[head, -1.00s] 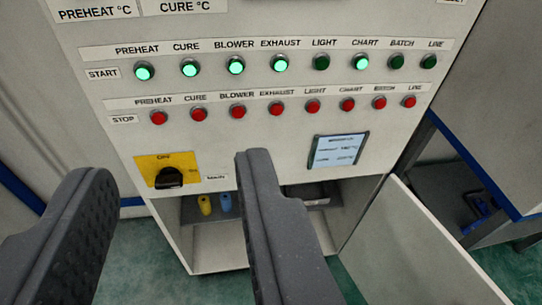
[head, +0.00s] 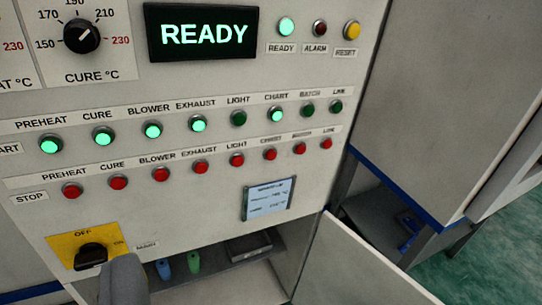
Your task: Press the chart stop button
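The chart stop button (head: 270,154) is a small red button in the STOP row, under the CHART label and between the red light button (head: 237,160) and the red batch button (head: 299,148). The green chart start button (head: 277,114) above it is lit. A dark grey finger of my gripper (head: 123,279) shows at the lower left, in front of the panel's lower edge. It is well left of and below the chart stop button. The other finger cannot be made out, so whether the gripper is open or shut is unclear.
A black rotary switch (head: 90,256) on a yellow plate is close to the finger. A small display (head: 269,198) is below the stop row. An open door (head: 355,265) stands at the lower right. A READY screen (head: 202,32) is lit above.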

